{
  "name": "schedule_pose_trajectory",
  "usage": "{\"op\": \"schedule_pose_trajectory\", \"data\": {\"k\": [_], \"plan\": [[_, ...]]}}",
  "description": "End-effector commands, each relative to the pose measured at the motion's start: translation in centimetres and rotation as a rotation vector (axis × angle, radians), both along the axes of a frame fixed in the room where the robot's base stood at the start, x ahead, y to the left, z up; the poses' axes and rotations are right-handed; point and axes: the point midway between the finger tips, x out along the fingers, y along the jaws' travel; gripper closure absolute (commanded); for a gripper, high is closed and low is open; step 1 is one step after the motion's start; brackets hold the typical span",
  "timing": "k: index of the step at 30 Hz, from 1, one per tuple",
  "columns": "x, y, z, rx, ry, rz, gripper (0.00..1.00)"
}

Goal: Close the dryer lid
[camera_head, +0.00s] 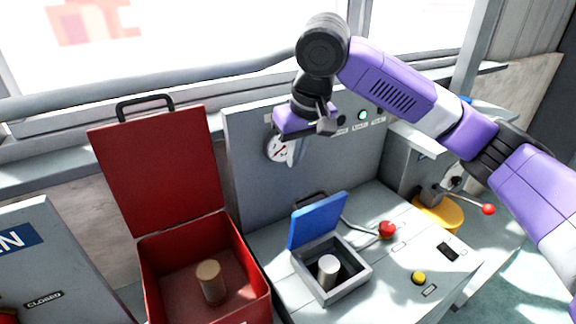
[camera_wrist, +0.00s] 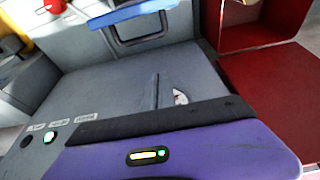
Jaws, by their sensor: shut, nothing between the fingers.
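Two open-lidded boxes are in the head view, and no readable label shows which is the dryer. The small grey box (camera_head: 346,283) has a blue lid (camera_head: 318,222) standing up at its back, with a pale cylinder inside. The larger red box (camera_head: 158,277) has a red lid (camera_head: 158,165) with a black handle, standing up and leaning back, with a tan cylinder inside. My gripper (camera_head: 292,150) is shut and empty, above and behind the blue lid, in front of the gauge panel. The blue lid edge (camera_wrist: 133,12) and red box also show in the wrist view.
The grey back panel (camera_head: 245,180) with a round gauge stands close behind my gripper. A red-knobbed lever (camera_head: 387,229) and a yellow button (camera_head: 418,277) are right of the grey box. Another red-tipped lever (camera_head: 488,209) stands further right. A window rail runs behind.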

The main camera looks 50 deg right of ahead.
Motion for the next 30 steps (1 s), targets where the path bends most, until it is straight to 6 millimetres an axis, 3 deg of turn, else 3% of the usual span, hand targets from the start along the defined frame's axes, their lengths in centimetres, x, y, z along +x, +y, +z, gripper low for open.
{"op": "schedule_pose_trajectory", "data": {"k": [14,21,30], "plan": [[2.5,-0.8,-8.6,0.000,0.001,0.000,1.00],[-0.6,0.2,-8.1,-0.001,-0.001,0.002,1.00],[-1.4,0.5,-8.2,0.002,0.000,0.002,1.00]]}}
